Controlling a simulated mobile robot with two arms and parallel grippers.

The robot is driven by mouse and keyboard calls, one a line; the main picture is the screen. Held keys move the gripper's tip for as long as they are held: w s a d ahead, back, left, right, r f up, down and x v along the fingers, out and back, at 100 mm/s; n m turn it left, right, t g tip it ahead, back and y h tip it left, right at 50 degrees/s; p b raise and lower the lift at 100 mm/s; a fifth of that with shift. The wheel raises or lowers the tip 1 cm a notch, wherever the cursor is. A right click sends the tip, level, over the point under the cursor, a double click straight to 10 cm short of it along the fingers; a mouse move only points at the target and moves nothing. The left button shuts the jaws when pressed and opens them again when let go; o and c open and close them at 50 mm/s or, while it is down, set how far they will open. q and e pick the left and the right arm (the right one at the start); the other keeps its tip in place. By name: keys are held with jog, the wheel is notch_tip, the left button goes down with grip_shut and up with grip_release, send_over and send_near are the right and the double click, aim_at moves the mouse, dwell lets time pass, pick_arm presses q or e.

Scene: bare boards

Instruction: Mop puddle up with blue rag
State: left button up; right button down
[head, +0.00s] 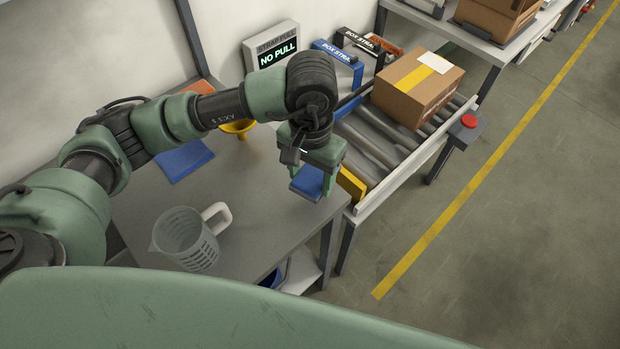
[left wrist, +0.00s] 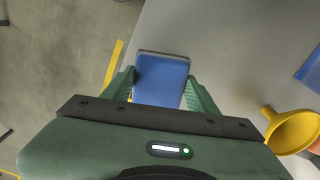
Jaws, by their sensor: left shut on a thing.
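My left gripper (head: 310,185) is above the right end of the grey table (head: 245,220), near its edge. I cannot tell whether the rag touches the tabletop. I cannot make out a puddle in either view. My right gripper is not in view.
A clear measuring jug (head: 186,240) stands at the table's front. A flat blue sheet (head: 184,160) and a yellow funnel (head: 238,128) are at the back. A roller conveyor (head: 375,140) with a cardboard box (head: 415,88) adjoins on the right. The table's middle is clear.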

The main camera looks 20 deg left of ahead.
pick_arm(q)
jog(key=shift+w+d+r, duration=0.1)
jog(key=shift+w+r, duration=0.05)
jog(key=shift+r, duration=0.7)
jog(key=shift+r+p, duration=0.35)
jog(key=shift+r, duration=0.25)
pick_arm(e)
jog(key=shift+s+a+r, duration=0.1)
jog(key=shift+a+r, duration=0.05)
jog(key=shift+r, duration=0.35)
